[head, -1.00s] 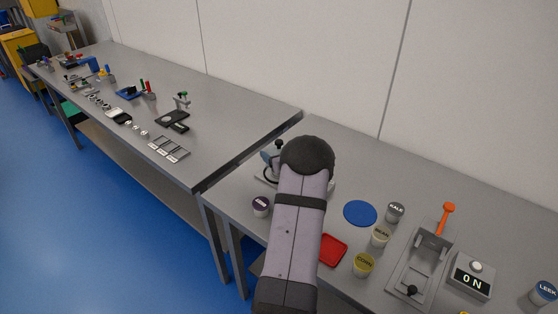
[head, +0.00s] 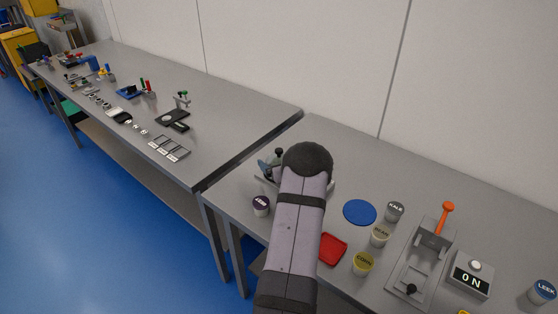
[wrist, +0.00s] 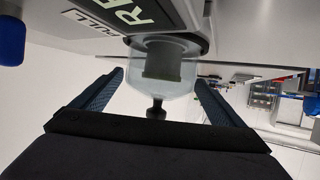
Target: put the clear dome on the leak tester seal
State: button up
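The clear dome (wrist: 180,82) shows in the wrist view, with its dark knob (wrist: 156,110) pointing toward my gripper. The dome's rim meets a dark ring, apparently the seal (wrist: 190,42), on the leak tester (wrist: 85,32), which bears PULL and REL lettering. A grey shape shows inside the dome. My gripper (wrist: 158,78) is open, its two blue fingers apart on either side of the dome and knob, with gaps visible. In the head view my arm hides the gripper and most of the tester (head: 265,166); the dome cannot be made out there.
A purple-lidded tub (head: 261,205) stands left of my arm. To the right are a red tray (head: 332,249), a blue disc (head: 360,212), several labelled tubs (head: 363,263), an orange-levered fixture (head: 432,250) and an ON display box (head: 472,273). A second bench (head: 220,120) stands at left.

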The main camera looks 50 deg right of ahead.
jog(key=shift+r, duration=0.1)
jog(key=shift+r, duration=0.2)
jog(key=shift+s+a, duration=0.1)
jog(key=shift+s, duration=0.1)
jog(key=b+v, duration=0.2)
jog(key=v, duration=0.9)
jog(key=shift+s+a+r, duration=0.1)
jog(key=shift+s+r, duration=0.05)
jog(key=shift+s, duration=0.05)
